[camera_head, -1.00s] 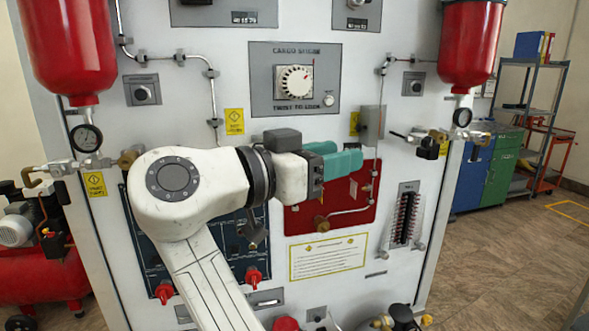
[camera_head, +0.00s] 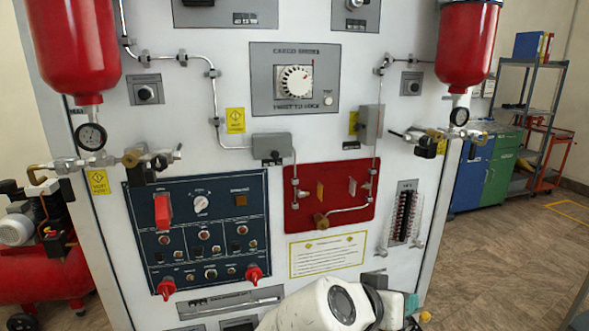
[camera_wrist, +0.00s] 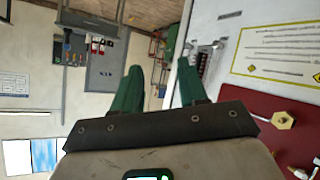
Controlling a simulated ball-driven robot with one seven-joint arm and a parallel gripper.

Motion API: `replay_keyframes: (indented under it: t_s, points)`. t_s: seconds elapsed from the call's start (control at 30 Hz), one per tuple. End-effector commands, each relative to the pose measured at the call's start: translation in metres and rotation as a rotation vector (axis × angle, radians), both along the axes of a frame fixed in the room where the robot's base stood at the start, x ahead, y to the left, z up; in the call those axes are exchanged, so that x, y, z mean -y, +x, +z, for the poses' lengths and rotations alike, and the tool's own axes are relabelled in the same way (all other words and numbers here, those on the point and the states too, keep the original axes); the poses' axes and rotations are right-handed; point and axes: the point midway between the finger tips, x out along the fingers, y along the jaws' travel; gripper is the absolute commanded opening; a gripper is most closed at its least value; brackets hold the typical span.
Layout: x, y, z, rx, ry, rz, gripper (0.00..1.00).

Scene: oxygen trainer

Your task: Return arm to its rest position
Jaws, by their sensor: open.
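My white arm (camera_head: 322,306) is low at the bottom edge of the head view, in front of the panel's lower part. My gripper (camera_head: 411,304) shows there only in part, with a bit of green finger at the right end. In the wrist view my gripper (camera_wrist: 157,90) has two green fingers spread apart with nothing between them. The white trainer panel (camera_head: 340,225) stands behind the arm. In the wrist view its red plate (camera_wrist: 285,135) and yellow-marked placard (camera_wrist: 280,52) lie to the right of the fingers.
Two red tanks (camera_head: 70,45) (camera_head: 467,40) hang at the panel's upper corners. A dark blue control panel (camera_head: 200,240) with red handles is at left. A red compressor (camera_head: 50,275) stands far left. Blue and green cabinets (camera_head: 485,175) and open floor (camera_head: 520,250) are at right.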

Motion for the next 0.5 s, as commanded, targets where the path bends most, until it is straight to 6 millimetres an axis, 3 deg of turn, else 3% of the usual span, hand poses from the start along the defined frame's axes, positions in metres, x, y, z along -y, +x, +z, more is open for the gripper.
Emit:
replay_keyframes:
  t_s: [0.03, 0.2, 0.3, 0.5]
  points:
    - [0.017, -0.014, -0.033, -0.072, 0.027, 0.014, 0.42]
    - [0.061, -0.069, -0.126, -0.297, 0.144, 0.095, 0.42]
    - [0.081, -0.111, -0.172, -0.415, 0.222, 0.145, 0.42]
    - [0.105, -0.208, -0.240, -0.604, 0.390, 0.258, 0.42]
